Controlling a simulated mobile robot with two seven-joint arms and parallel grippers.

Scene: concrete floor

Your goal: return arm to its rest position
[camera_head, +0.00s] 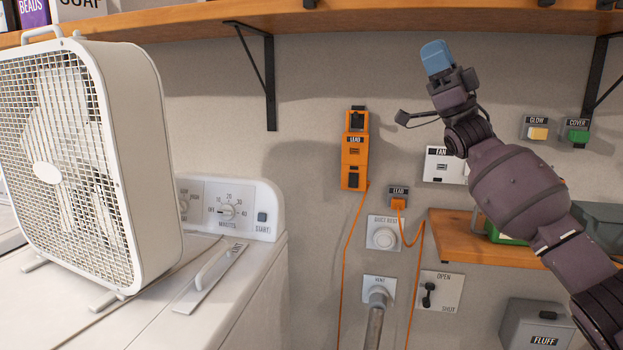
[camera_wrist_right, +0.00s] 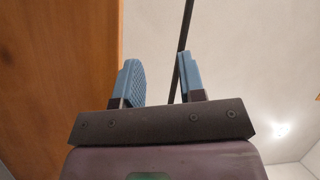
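My right arm comes in from the lower right in the head view and reaches up in front of the wall. Its gripper (camera_head: 437,58) with blue fingertips points upward, just below the wooden shelf. In the right wrist view, the two blue fingers of the right gripper (camera_wrist_right: 160,82) stand apart with nothing between them. A dark bracket bar shows behind them. My left gripper is not in the head view.
The wooden shelf (camera_head: 190,14) runs along the top, close to the right gripper. A white box fan (camera_head: 137,150) stands on the white machine at left. A lower wooden shelf (camera_head: 470,245) and an orange wall unit (camera_head: 354,150) with an orange cord are near the right arm.

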